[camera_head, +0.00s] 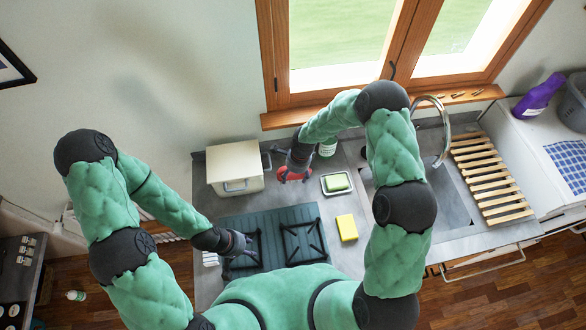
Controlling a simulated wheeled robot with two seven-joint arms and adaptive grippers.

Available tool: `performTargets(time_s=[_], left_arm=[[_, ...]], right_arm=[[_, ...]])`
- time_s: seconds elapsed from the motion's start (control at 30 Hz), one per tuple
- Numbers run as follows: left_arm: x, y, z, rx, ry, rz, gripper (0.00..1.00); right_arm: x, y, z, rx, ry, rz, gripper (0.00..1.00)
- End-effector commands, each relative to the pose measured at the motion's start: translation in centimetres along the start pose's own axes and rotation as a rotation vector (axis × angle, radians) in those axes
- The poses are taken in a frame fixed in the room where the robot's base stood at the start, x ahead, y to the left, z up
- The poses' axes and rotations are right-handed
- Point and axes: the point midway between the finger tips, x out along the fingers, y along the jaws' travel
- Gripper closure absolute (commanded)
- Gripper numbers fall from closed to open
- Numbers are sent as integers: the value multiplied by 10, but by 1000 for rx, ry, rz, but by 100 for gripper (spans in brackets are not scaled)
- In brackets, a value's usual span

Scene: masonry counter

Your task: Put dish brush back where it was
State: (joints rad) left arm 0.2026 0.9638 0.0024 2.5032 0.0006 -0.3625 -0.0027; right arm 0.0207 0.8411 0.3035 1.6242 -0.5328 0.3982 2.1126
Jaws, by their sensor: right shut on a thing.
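My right gripper (296,165) is at the back of the counter, just above a small red round thing (293,176). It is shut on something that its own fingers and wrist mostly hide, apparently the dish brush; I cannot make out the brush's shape. I cannot tell if the red thing is part of the brush or a separate holder under it. My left gripper (244,244) is low over the left side of the dark stove (272,215); its fingers are too small to tell open from shut.
A cream box (235,167) stands left of my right gripper. A bottle (327,148) and a dish with a green sponge (337,182) are to its right. A yellow sponge (347,227) lies nearer. The sink's tap (443,130) and wooden slatted rack (490,180) are further right.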

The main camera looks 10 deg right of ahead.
Motion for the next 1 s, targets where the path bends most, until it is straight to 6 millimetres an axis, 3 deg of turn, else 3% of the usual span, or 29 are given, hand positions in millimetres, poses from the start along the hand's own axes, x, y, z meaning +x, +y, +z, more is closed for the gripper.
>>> performTargets(time_s=[0.17,0.33,0.5,0.67,1.0], left_arm=[[-5,2,0,0,0,0,60],[10,-4,0,0,0,0,60],[20,-7,-1,0,0,0,60],[24,-8,-1,0,0,0,60],[27,-10,-1,0,0,0,60]], right_arm=[[13,-26,-4,3,0,1,59],[44,-48,-10,2,0,1,59],[61,-63,-14,2,0,0,59],[67,-70,-16,1,0,0,59],[99,-72,-20,1,0,0,59]])
